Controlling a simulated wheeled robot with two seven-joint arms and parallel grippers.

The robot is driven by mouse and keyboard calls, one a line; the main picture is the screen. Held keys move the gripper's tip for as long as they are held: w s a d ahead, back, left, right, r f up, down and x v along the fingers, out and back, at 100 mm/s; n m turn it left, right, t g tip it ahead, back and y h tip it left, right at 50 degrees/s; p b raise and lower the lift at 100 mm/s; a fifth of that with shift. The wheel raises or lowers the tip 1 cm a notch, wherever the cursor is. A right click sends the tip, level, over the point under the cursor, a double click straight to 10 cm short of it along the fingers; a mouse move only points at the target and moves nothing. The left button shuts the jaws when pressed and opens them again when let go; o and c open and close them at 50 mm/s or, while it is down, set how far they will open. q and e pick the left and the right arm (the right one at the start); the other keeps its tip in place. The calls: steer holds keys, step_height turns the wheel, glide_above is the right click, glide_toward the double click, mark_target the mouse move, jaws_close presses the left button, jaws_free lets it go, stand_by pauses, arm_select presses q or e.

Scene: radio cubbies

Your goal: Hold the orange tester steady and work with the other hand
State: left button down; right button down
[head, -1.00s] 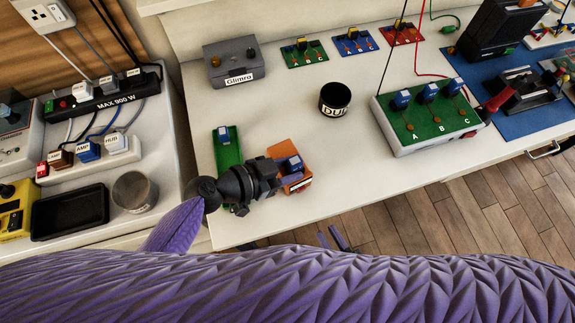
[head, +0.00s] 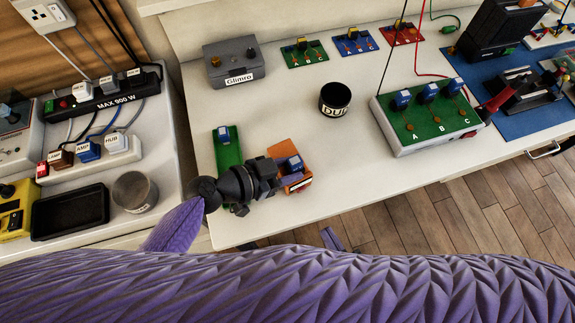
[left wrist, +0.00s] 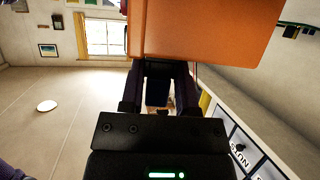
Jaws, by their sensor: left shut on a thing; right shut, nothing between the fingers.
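The orange tester (head: 281,149) is near the table's front edge, with a blue switch on top and a white label on its front side. My left gripper (head: 287,179) is shut on it from the left. In the left wrist view the tester's orange side (left wrist: 205,28) fills the top, just beyond the fingers (left wrist: 163,68). My right gripper (head: 332,238) shows only as small fingertips below the table edge, over the floor. They are shut and empty, and the rest is hidden behind my purple arm.
A green board (head: 228,151) lies left of the tester, partly under my left gripper. A dark round tub (head: 335,98) and a green-topped A-B-C box (head: 427,120) stand to the right. A grey Glimro box (head: 233,62) is behind. The table's middle is clear.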

mark_target(301, 189)
stand_by(0.8)
steer(key=s+a+f+n+g, duration=0.3)
steer(key=a+n+g, duration=0.1)
steer(key=n+g, duration=0.4)
steer(key=d+r+n+h, duration=0.1)
steer(key=h, duration=0.1)
steer(key=w+d+r+n+h, duration=0.1)
steer(key=h, duration=0.1)
steer(key=d+r+n+h, duration=0.1)
steer(key=d+h, duration=0.1)
steer(key=shift+w+d+r+n+t, duration=0.1)
steer(key=shift+w+r+n+t, duration=0.2)
steer(key=shift+w+r+t, duration=0.1)
steer(key=shift+w, duration=0.1)
steer(key=shift+w+a, duration=0.7)
steer(key=shift+w, duration=0.55)
steer(key=shift+w+a, duration=0.7)
steer(key=shift+w, duration=0.6)
steer(key=shift+w+a, duration=0.7)
steer(key=shift+w, duration=0.55)
steer(key=shift+w, duration=0.1)
